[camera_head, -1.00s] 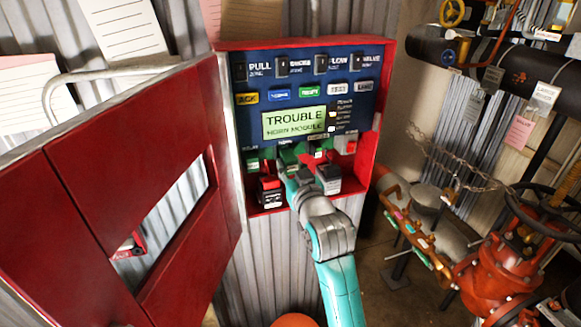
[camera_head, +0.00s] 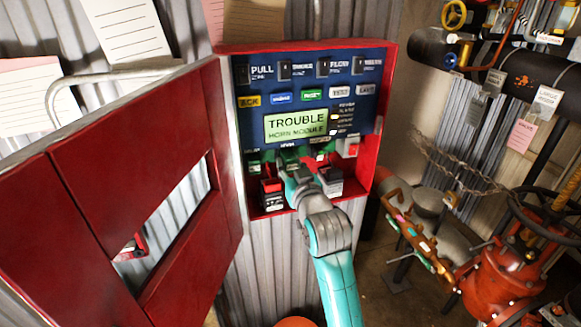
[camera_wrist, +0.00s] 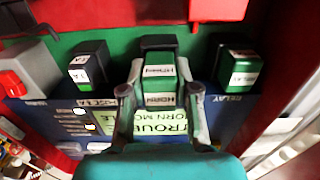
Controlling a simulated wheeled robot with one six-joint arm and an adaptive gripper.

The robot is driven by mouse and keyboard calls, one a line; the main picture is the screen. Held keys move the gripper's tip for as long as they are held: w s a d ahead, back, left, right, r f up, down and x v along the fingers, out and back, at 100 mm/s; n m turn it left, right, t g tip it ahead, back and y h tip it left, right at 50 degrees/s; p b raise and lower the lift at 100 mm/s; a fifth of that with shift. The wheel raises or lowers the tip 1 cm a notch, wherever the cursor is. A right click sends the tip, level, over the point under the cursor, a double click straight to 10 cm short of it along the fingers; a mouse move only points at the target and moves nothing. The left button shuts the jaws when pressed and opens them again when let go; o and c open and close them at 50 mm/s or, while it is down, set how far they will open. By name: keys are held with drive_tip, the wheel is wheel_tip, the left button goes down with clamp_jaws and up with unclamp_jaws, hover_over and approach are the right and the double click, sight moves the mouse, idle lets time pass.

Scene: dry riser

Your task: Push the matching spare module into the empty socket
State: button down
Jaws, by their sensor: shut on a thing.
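In the wrist view the module is at the green socket strip, above the panel's HORN label (camera_wrist: 160,99), between two neighbouring modules. It looks in line with them, but I cannot tell how deep it sits. In the head view my gripper (camera_head: 287,158) covers the middle socket and hides most of the module. The panel display (camera_head: 296,123) reads TROUBLE HORN MODULE.
The relay module (camera_wrist: 238,65) and another module (camera_wrist: 90,65) flank the held one. A red switch (camera_head: 348,147) is at right. The open red door (camera_head: 120,200) fills the left.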

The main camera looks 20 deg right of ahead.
sight(292, 169)
drive_tip(key=shift+w, duration=0.65)
drive_tip(key=shift+s, duration=0.4)
drive_tip(key=shift+s, duration=2.2)
drive_tip(key=shift+w, duration=0.1)
drive_tip(key=shift+w, duration=0.65)
drive_tip(key=shift+w, duration=1.8)
idle(0.6)
drive_tip(key=c, duration=0.8)
unclamp_jaws()
drive_tip(key=shift+o, duration=0.2)
